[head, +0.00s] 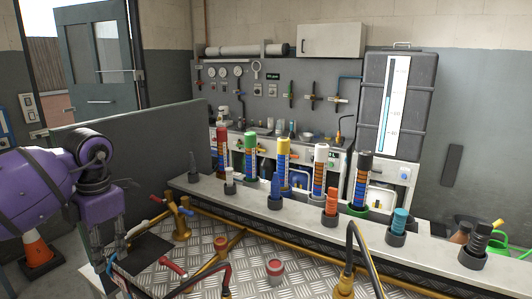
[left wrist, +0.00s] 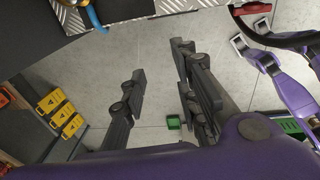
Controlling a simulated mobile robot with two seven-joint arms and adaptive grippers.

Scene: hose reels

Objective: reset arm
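My left arm comes in from the left of the head view, purple with a dark wrist. Its left gripper (head: 108,258) points down beside the left end of the metal bench, near a red-handled pipe. In the left wrist view the two dark fingers of the left gripper (left wrist: 160,62) stand apart with only grey floor between them. Nothing is held. My right gripper cannot be made out in either view.
A grey rack (head: 300,202) with coloured cylinders crosses the bench. Yellow pipes, dark hoses and a red-topped can (head: 274,272) stand on the checkered plate (head: 250,250). A traffic cone (head: 38,250) stands at the left. Yellow boxes (left wrist: 60,112) show in the left wrist view.

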